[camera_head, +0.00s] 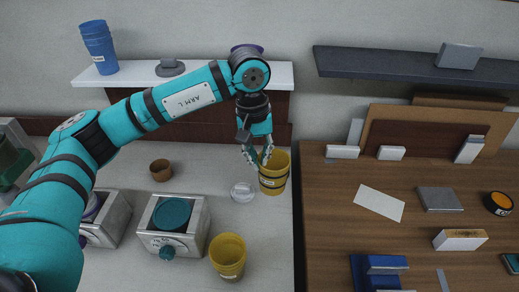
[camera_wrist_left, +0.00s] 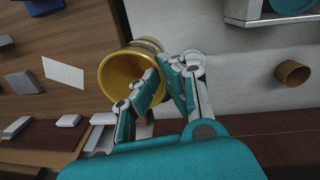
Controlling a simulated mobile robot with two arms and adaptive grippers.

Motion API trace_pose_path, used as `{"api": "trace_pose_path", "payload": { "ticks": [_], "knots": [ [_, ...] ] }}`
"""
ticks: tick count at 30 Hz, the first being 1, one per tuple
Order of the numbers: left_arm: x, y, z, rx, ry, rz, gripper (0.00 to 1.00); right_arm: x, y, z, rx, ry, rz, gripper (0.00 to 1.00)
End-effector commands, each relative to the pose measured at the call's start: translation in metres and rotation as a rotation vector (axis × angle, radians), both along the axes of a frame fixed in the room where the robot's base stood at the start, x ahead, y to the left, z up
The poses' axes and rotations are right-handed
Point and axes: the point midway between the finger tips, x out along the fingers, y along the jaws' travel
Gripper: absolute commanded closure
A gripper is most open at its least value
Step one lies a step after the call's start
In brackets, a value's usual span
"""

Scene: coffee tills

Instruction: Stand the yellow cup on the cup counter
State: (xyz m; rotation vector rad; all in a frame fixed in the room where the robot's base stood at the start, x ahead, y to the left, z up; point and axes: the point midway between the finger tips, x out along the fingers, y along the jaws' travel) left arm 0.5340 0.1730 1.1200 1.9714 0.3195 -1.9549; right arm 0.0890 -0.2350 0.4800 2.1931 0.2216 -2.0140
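A yellow cup (camera_head: 276,182) is upright at the right edge of the pale counter (camera_head: 215,180). My left gripper (camera_head: 258,163) is at its rim, with the fingertips close together. In the left wrist view the fingers (camera_wrist_left: 162,74) straddle the wall of the yellow cup (camera_wrist_left: 119,76), one inside and one outside, and appear shut on it. I cannot tell whether its base touches the counter. A second yellow cup (camera_head: 228,258) stands at the front of the pale counter. My right gripper is in neither view.
A clear round lid (camera_head: 242,192), a small brown cup (camera_head: 161,171) and a grey machine with a teal cup (camera_head: 172,214) are on the pale counter. Stacked blue cups (camera_head: 98,45) stand on a white shelf (camera_head: 205,76). A wooden table (camera_head: 335,215) lies to the right.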

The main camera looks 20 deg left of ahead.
Motion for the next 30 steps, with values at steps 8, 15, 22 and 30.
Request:
{"api": "trace_pose_path", "payload": {
  "ticks": [8,15,22,30],
  "knots": [
    [-0.001,0.0,-0.051,0.001,0.001,-0.001,1.0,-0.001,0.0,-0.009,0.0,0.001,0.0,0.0],
    [-0.002,0.0,-0.098,0.001,0.001,0.0,1.0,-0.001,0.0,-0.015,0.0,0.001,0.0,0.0],
    [-0.001,0.0,-0.12,-0.001,-0.003,-0.001,1.0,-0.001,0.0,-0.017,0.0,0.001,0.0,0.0],
    [-0.001,0.0,-0.12,-0.001,-0.004,-0.001,1.0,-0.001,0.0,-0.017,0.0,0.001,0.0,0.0]
  ]
}}
